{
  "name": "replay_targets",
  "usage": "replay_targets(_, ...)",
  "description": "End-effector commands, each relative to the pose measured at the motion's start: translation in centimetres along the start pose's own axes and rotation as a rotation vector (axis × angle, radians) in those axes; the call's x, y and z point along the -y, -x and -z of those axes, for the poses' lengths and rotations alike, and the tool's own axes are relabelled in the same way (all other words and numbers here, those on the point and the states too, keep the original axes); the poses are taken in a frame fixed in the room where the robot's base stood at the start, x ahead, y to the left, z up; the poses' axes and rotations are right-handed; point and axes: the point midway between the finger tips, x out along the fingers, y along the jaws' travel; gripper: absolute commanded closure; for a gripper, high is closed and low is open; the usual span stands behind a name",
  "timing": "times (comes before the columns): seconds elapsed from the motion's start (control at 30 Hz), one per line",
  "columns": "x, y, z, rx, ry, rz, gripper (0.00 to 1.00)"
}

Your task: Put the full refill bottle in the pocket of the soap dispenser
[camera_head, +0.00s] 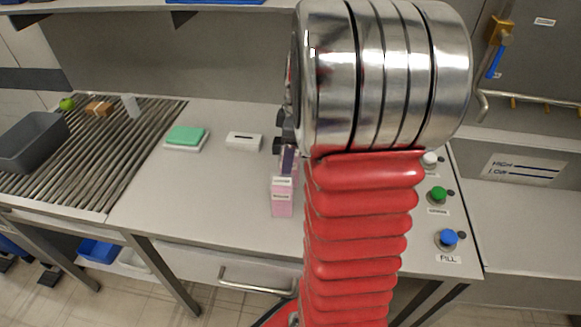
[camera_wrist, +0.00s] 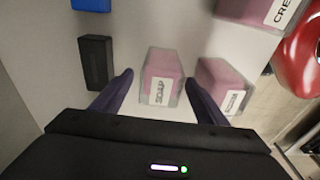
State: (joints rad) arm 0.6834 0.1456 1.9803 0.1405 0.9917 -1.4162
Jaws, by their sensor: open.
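My gripper (camera_wrist: 160,78) is open in the wrist view. Its two dark fingers stand on either side of a clear bottle with pink contents, labelled SOAP (camera_wrist: 161,72); I cannot tell whether they touch it. A second pink bottle (camera_wrist: 222,84) stands close to the right finger, its label hard to read. A third pink container (camera_wrist: 257,8) at the top right has a label starting "CRE". In the head view a pink bottle with a white label (camera_head: 282,197) shows beside my arm, which hides much of the bench. I cannot make out the soap dispenser for certain.
A white box with a dark slot (camera_head: 243,141) and a green sponge-like block (camera_head: 185,136) lie on the bench. A grey crate (camera_head: 32,142) is on the roller conveyor (camera_head: 95,170) at left. Push buttons (camera_head: 438,195) line the right. A black block (camera_wrist: 96,62) lies near the left finger.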

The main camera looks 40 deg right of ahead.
Motion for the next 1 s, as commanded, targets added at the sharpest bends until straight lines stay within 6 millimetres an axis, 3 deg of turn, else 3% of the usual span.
replay_targets(0.2, -0.01, 0.02, -0.03, 0.000, -0.001, 0.000, 0.33)
replay_targets(1.0, -0.05, 0.07, -0.06, 0.000, -0.001, -0.001, 0.89)
